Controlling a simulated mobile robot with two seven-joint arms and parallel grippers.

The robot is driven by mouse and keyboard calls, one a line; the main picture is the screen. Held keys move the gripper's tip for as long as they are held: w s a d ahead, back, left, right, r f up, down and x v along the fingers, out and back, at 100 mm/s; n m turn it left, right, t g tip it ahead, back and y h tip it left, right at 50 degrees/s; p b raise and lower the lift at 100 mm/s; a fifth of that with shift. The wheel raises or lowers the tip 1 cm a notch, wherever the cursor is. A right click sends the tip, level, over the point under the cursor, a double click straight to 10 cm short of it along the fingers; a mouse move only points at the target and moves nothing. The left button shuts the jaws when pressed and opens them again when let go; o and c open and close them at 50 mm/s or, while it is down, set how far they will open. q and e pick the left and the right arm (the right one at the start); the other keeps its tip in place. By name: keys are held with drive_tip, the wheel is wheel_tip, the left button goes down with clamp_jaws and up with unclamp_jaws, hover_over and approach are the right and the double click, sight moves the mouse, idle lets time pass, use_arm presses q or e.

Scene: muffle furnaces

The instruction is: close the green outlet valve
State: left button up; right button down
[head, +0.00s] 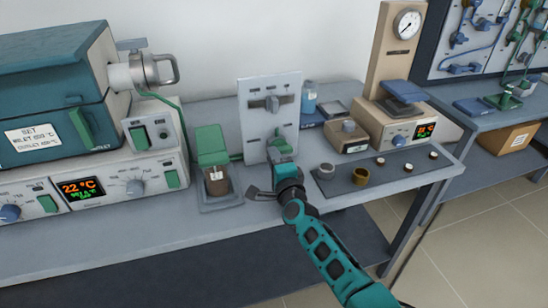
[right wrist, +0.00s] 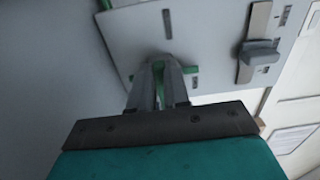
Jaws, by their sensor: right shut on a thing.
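The green outlet valve (head: 278,134) is low on the upright light grey panel (head: 254,88). Most of its handle is hidden behind my right gripper (head: 281,152) in the head view. The right wrist view shows the right gripper (right wrist: 160,80) with its fingers closed around the green valve handle (right wrist: 158,76), in front of the panel (right wrist: 140,38). The exact angle of the handle is hard to tell. My left gripper is not in view.
A grey lever valve (head: 271,103) sits higher on the same panel. A green-topped stand with a brown jar (head: 217,181) is left of the gripper. Small cups, including a brass one (head: 361,176), stand to the right. A furnace (head: 62,110) fills the left.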

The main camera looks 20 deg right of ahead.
drive_tip(key=shift+f, duration=0.1)
idle(0.3)
drive_tip(key=c, duration=1.1)
unclamp_jaws()
drive_tip(key=shift+s, duration=0.1)
drive_tip(key=shift+s, duration=0.3)
drive_tip(key=s, duration=0.3)
drive_tip(key=s+p, duration=0.1)
drive_tip(key=s, duration=0.3)
drive_tip(key=s+p, duration=0.1)
drive_tip(key=s, duration=0.3)
drive_tip(key=shift+d, duration=0.25)
drive_tip(key=shift+s, duration=0.6)
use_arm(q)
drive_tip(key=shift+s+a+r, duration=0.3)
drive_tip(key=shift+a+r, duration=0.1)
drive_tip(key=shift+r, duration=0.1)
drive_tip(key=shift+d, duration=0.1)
